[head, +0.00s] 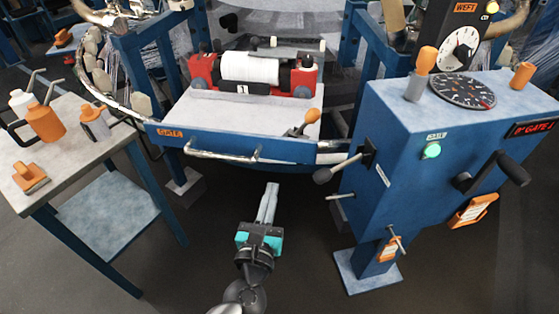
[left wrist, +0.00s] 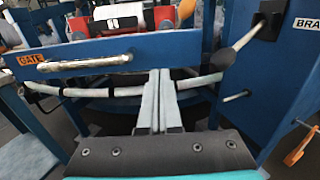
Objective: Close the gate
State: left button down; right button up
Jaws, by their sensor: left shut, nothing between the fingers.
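The gate (head: 285,150) is a blue panel with an orange GATE label and a metal bar handle (head: 222,155) on its front. Its right end stops short of the blue control cabinet. In the left wrist view the gate (left wrist: 185,45) crosses the upper part, with the handle (left wrist: 85,64) at upper left. My left gripper (head: 271,187) is shut and empty, in front of and below the gate, a little right of the handle, touching nothing that I can make out. Its fingers (left wrist: 160,75) point toward the gate. An orange-knobbed lever (head: 306,121) stands behind the gate's right part. My right gripper is out of view.
The control cabinet (head: 385,150) stands at right, with a lever (head: 335,168) jutting left and a red display (head: 532,128) reading GATE. A side table (head: 75,140) with bottles stands at left. A red carriage with a white roll (head: 250,67) sits behind the gate. Floor around my gripper is clear.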

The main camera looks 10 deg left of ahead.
aim_at(282, 151)
pick_arm(q)
jog(key=w, duration=0.8)
jog(key=shift+w+a+b, duration=0.15)
jog(key=shift+w+b, duration=0.15)
jog(key=shift+w, duration=0.8)
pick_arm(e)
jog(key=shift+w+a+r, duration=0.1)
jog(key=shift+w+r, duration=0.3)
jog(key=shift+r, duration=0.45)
